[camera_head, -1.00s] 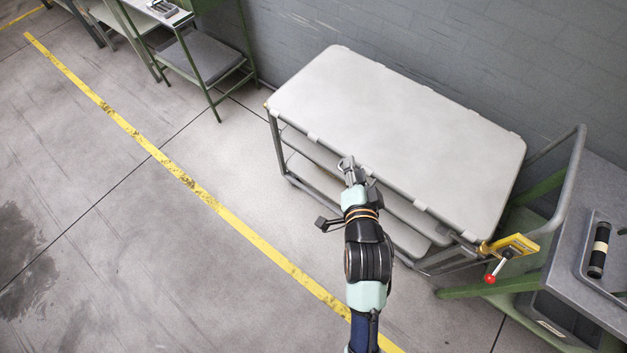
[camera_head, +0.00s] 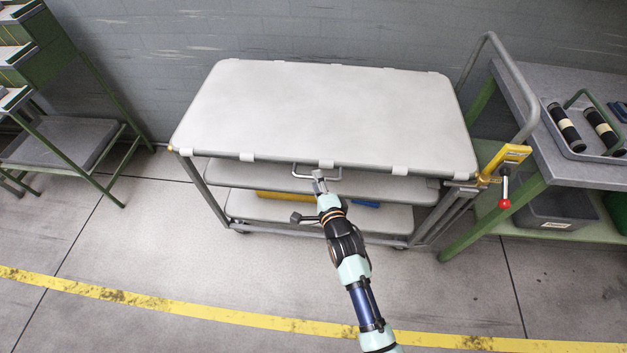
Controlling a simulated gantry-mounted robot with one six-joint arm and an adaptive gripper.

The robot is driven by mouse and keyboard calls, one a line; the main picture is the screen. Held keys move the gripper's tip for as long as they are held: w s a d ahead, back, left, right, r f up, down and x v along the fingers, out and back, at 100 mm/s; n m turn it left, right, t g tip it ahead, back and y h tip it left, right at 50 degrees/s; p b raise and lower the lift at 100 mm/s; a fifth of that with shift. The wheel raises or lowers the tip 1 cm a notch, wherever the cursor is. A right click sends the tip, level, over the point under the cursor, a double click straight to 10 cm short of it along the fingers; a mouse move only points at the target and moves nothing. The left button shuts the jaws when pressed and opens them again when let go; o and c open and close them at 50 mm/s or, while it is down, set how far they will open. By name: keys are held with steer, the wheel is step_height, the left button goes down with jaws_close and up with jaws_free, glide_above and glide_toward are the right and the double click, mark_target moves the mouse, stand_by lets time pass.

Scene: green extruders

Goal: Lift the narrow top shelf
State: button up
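The top shelf (camera_head: 325,105) is a pale grey, wide panel with rounded corners, lying on a grey metal cart by the wall. It looks level, with small light clips along its edges. A small bar handle (camera_head: 300,174) shows below the middle of its front edge. My gripper (camera_head: 318,176) is at that handle, at the end of my arm reaching in from the front. It appears to touch or overlap the handle. The fingers are too small to tell whether they are closed on it.
Two lower shelves sit under the top one; the bottom one holds a yellow item (camera_head: 283,196) and a blue item (camera_head: 366,204). A yellow bracket with a red-knobbed lever (camera_head: 504,204) is at the cart's right end. Green-framed tables flank the cart. Open floor lies in front.

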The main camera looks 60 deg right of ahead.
steer(key=shift+x, duration=1.25)
steer(key=shift+a, duration=0.1)
jaws_close()
